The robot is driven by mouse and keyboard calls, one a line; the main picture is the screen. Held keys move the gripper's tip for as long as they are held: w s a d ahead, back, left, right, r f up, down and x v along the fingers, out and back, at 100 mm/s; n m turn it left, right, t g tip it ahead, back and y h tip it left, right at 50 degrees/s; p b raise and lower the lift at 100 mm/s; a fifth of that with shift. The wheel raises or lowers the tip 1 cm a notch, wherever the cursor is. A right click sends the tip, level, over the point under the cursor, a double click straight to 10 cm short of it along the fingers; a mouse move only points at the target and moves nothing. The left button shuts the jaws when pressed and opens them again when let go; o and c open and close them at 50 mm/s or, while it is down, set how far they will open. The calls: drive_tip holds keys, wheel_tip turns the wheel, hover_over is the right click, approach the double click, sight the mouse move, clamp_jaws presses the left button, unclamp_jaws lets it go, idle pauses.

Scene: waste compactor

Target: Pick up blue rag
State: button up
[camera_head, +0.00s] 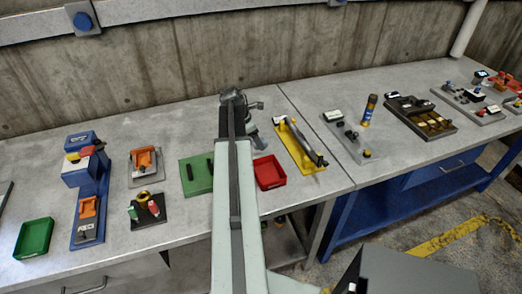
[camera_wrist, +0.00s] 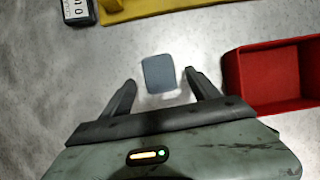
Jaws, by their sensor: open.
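The blue rag (camera_wrist: 159,74) shows in the wrist view as a small flat blue-grey square on the grey worktop. It lies just beyond and between the two fingertips of my gripper (camera_wrist: 160,82). My gripper is open and nothing is between its fingers. In the head view my arm reaches over the worktop and hides the rag. My gripper end also shows there in part (camera_head: 250,128), beside the arm and above the worktop.
A red bin (camera_wrist: 274,72) stands close to the right of my gripper. A yellow base (camera_wrist: 170,6) and a small device with a display (camera_wrist: 76,11) lie beyond the rag. A green board (camera_head: 196,175) lies left of my arm.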

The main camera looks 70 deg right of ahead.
drive_tip(key=shift+s+d+f, duration=0.1)
drive_tip(key=shift+f, duration=0.15)
drive_tip(key=shift+c, duration=0.6)
drive_tip(key=c, duration=1.3)
wheel_tip(320, 180, up, 10)
drive_tip(key=p, duration=1)
drive_tip(key=shift+r, duration=0.1)
